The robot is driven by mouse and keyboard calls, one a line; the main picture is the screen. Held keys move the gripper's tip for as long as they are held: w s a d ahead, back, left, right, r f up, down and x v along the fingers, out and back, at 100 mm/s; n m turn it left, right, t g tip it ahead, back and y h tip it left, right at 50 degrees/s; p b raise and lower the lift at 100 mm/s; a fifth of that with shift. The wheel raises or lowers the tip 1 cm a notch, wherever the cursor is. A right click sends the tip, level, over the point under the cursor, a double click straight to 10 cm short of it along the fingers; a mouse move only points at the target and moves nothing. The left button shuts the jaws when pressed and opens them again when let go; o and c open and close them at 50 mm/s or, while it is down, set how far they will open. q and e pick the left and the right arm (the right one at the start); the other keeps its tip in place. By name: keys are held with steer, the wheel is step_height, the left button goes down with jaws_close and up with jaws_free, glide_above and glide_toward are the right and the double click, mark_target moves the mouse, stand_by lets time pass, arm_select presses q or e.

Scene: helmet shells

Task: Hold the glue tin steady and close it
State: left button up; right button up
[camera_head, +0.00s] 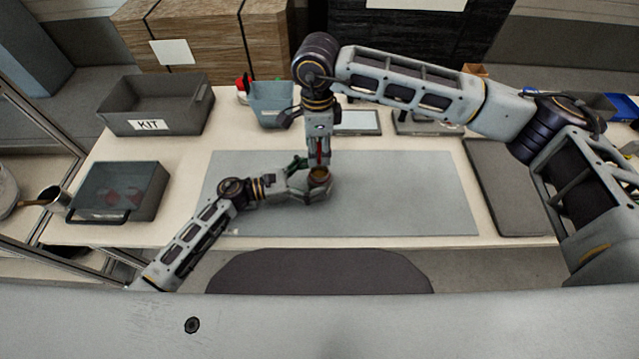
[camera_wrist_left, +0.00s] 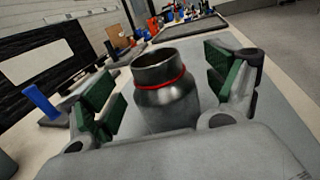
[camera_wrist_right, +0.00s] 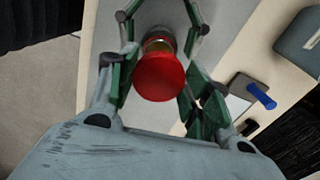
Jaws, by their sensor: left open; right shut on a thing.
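The glue tin (camera_wrist_left: 165,105) is a metal can with a red ring around its neck. It stands upright with its mouth open in the left wrist view, and its top shows in the head view (camera_head: 319,174). My left gripper (camera_head: 312,188) has its green-padded fingers either side of the tin, open, with a gap at the pads. My right gripper (camera_head: 319,160) points down above the tin, shut on a red lid (camera_wrist_right: 160,78). In the right wrist view the lid hides most of the tin. The lid appears apart from the mouth.
A grey mat (camera_head: 410,190) covers the middle of the table and is clear to the right. A KIT box (camera_head: 158,108), a lidded grey case (camera_head: 118,190) and a blue-grey bin (camera_head: 271,104) stand left and behind. A dark panel (camera_head: 503,185) lies at right.

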arm_select(q)
steer(key=shift+x, duration=0.8)
steer(key=c, duration=1.5)
steer(key=shift+c, duration=0.2)
arm_select(e)
steer(key=shift+f, duration=2.5)
steer(key=shift+f, duration=0.1)
steer(key=shift+f, duration=0.8)
steer(key=shift+f, duration=0.1)
